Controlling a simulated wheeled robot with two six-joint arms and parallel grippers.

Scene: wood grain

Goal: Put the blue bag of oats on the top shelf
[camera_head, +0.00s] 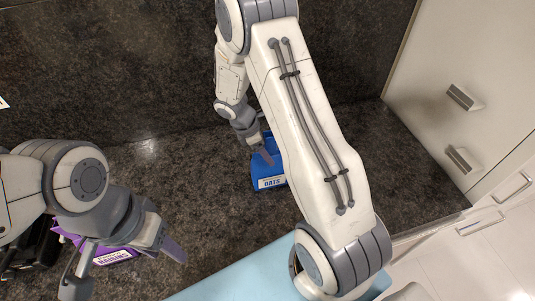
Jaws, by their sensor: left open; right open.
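The blue bag of oats (270,184) is on the dark stone counter near the middle of the head view. Its white label reads OATS, and my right arm covers part of it. My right gripper (262,150) is at the bag, with one finger in front of its upper part; the other finger is hard to make out. My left gripper (128,268) is at the lower left, open, with its fingers spread over a purple bag of raisins (115,256). No shelf can be clearly made out in this view.
The dark counter (200,215) is clear between the two bags. A light blue surface (235,275) lies at the front edge. White cabinets with handles (465,97) stand at the right. A dark wall (110,60) rises behind. A black object (35,245) is partly hidden at the left.

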